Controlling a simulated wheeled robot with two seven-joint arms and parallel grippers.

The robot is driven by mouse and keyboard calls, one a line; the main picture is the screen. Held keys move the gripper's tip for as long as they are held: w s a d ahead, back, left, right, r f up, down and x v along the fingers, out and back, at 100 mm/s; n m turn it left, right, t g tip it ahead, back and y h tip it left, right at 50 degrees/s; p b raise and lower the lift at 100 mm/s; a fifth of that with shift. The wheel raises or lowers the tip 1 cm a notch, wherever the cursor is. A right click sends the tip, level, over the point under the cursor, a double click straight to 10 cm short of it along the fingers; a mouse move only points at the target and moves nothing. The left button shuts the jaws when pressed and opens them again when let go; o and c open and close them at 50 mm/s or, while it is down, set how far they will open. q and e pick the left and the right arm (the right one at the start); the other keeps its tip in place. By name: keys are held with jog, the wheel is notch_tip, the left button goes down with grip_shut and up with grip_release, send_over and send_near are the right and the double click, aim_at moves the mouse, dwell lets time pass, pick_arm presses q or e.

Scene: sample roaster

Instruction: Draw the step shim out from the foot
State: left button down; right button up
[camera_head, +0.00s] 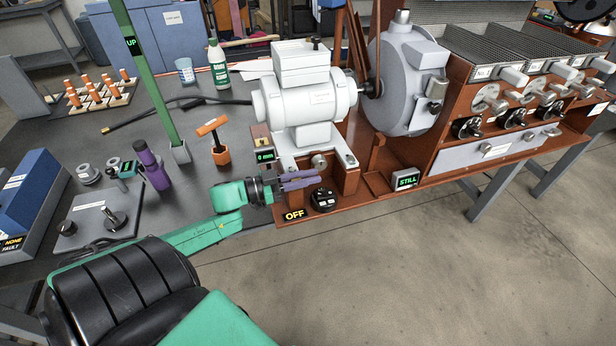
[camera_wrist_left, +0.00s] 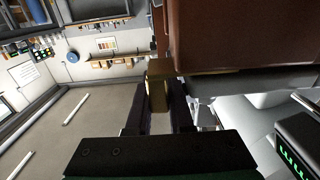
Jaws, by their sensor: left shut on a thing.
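The step shim, a brass-coloured block (camera_wrist_left: 159,84), sits between the two fingers of my left gripper (camera_wrist_left: 160,105) in the left wrist view. My left gripper (camera_head: 312,178) is shut on it, with its fingers pointing right under the front of the white motor (camera_head: 303,98). The shim's upper end is against or very close to a reddish-brown block (camera_wrist_left: 240,35); I cannot tell whether it is still under the foot. In the head view I cannot make out the shim at the fingers. The motor's foot (camera_head: 347,158) rests on the red-brown frame. My right gripper is out of view.
A small 0 mm display (camera_head: 264,156) stands just above my left wrist. An OFF sign (camera_head: 294,215) and black knob (camera_head: 323,199) are just below the fingers. Floor in front is clear.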

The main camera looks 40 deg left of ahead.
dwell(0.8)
pick_arm(q)
jog(key=s+d+p, duration=0.1)
jog(key=d+p, duration=0.1)
jog(key=s+d+p, duration=0.2)
jog(key=p, duration=0.1)
jog(key=shift+d+f, duration=0.1)
jog(key=shift+f, duration=0.05)
jog(key=c, duration=1.1)
grip_release()
jog(key=shift+s, duration=0.1)
